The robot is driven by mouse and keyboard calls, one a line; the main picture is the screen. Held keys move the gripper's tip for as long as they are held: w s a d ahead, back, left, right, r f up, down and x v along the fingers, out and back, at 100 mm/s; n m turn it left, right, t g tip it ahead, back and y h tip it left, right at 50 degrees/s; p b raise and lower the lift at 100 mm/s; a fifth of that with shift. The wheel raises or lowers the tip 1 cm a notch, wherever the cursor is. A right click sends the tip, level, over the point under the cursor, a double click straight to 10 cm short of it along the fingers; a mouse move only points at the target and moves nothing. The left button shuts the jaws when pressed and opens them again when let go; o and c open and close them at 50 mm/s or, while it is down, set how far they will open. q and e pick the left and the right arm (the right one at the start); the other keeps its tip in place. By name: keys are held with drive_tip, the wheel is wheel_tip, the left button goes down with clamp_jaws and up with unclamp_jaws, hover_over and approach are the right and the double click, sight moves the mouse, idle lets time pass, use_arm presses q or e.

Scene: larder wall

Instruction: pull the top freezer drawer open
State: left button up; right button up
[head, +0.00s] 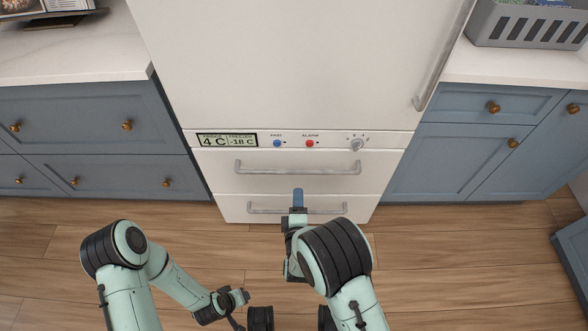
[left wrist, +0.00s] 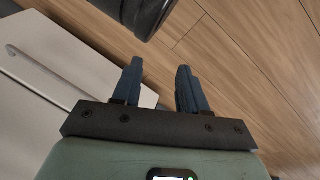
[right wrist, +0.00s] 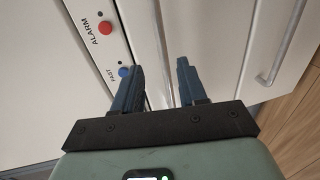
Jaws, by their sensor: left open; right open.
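The top freezer drawer (head: 225,180) is a white front below the control panel, with a grey bar handle (head: 298,168). It looks shut in the head view. My right gripper (head: 298,198) is open, fingers pointing at the freezer. In the head view its fingertips overlap the lower part of the drawers, below the top handle. In the right wrist view its fingers (right wrist: 158,85) are apart, with pale vertical lines between them; I cannot tell if that is the top handle. My left gripper (head: 240,296) is open, low above the floor, away from the freezer; its fingers show in the left wrist view (left wrist: 158,88).
A lower drawer with its own handle (head: 270,210) is just beneath; this bar seems to be the one in the right wrist view (right wrist: 285,45). The control panel (head: 325,140) has buttons and a knob. Blue cabinets (head: 75,125) flank the fridge. The wooden floor (head: 420,250) in front is clear.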

sight(298, 172)
drive_tip(key=w+b, duration=0.1)
drive_tip(key=w, duration=0.2)
drive_tip(key=w+f+b, duration=0.1)
drive_tip(key=w, duration=0.3)
drive_tip(key=w+f+b, duration=0.1)
drive_tip(key=w, duration=0.3)
drive_tip(key=shift+w+d+f+b, duration=0.1)
drive_tip(key=shift+w+f+b, duration=0.15)
drive_tip(key=shift+b, duration=0.1)
use_arm(q)
drive_tip(key=s+a+f+g, duration=0.1)
drive_tip(key=s+f+g, duration=0.1)
drive_tip(key=s+f, duration=0.4)
drive_tip(key=shift+s+f+g, duration=0.3)
drive_tip(key=shift+s+g, duration=0.1)
drive_tip(key=shift+s, duration=0.65)
use_arm(e)
drive_tip(key=shift+w, duration=0.4)
clamp_jaws()
